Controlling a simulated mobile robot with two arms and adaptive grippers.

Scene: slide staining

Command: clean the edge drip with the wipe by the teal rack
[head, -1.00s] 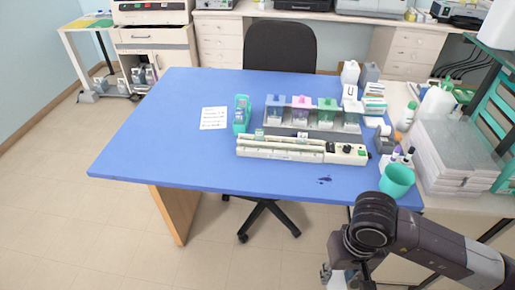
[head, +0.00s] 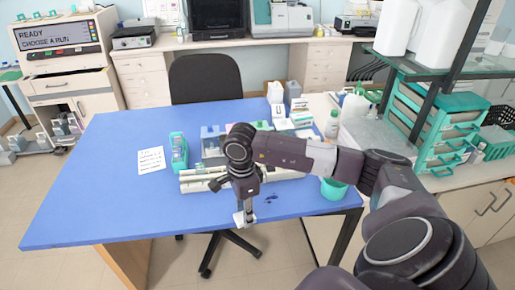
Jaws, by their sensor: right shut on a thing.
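My right gripper (head: 245,219) is low over the front edge of the blue table. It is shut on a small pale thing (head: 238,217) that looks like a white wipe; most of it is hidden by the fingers. A dark blue drip (head: 270,199) lies on the tabletop near the front edge, just right of the gripper and apart from it. A teal rack (head: 178,150) with slides stands upright at the table's middle left. My left gripper is not in view.
The blue table (head: 95,190) is clear at its left and front left. A white note (head: 151,160) lies left of the teal rack. My right arm partly hides the long white staining tray (head: 195,182) and the jars behind. A teal cup (head: 333,188) stands at right.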

